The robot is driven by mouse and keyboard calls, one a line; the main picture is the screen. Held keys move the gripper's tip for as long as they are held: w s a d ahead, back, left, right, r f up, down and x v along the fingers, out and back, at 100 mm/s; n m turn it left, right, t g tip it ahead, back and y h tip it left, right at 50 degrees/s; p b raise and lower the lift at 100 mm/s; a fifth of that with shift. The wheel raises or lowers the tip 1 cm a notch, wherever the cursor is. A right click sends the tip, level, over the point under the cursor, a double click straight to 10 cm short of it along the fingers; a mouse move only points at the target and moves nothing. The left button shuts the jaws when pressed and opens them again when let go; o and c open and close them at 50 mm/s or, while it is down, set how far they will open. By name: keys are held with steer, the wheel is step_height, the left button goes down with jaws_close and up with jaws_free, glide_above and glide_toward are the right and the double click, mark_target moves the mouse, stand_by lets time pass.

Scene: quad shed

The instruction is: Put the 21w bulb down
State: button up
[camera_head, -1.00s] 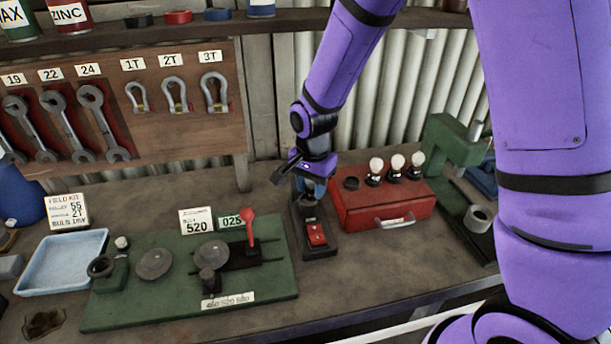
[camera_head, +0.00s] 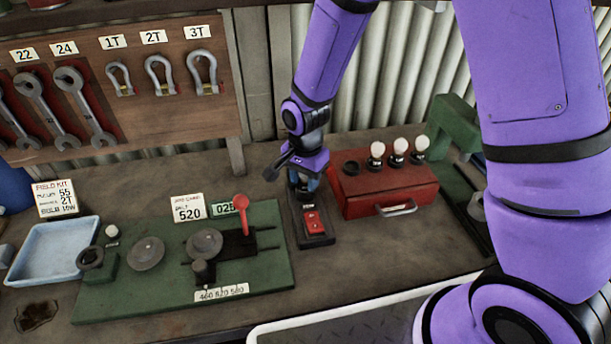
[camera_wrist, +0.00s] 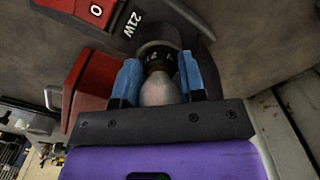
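The 21w bulb (camera_wrist: 160,92) is between the two blue fingers of my gripper (camera_wrist: 160,82), which look closed on its dark base. Its pale glass points toward the wrist. The base lies at the dark round socket (camera_wrist: 158,32) of the small block marked 21W; I cannot tell how deep it sits. In the head view my gripper (camera_head: 304,186) points down over the back of this block (camera_head: 316,240), which has a red switch panel. The bulb is hidden there by the gripper.
A red box (camera_head: 400,188) stands close to the right, holding three pale bulbs (camera_head: 398,148) and a dark empty-looking holder (camera_head: 350,168). A green board with pulleys (camera_head: 120,300) lies to the left, and a pale blue tray (camera_head: 50,262) farther left. Bare bench shows in front of the block.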

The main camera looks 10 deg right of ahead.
steer(key=shift+o, duration=0.4)
step_height(320, 180, up, 11)
steer(key=shift+r, duration=0.1)
steer(key=shift+d+r, duration=0.15)
steer(key=shift+r, duration=0.6)
steer(key=s+d+r+n+t, duration=0.1)
steer(key=s+d+r+n, duration=0.1)
steer(key=s+d+r, duration=0.35)
steer(key=s+d+r+n+t, duration=0.2)
steer(key=d+r, duration=0.4)
steer(key=r, duration=0.2)
steer(key=s+d+r+n+t, duration=0.1)
steer(key=s+d+r+n, duration=0.1)
steer(key=s, duration=0.4)
steer(key=s+d+r+n+t, duration=0.1)
steer(key=s+d+r+n, duration=0.2)
steer(key=s, duration=0.4)
steer(key=shift+d+r, duration=0.65)
steer(key=shift+d, duration=0.45)
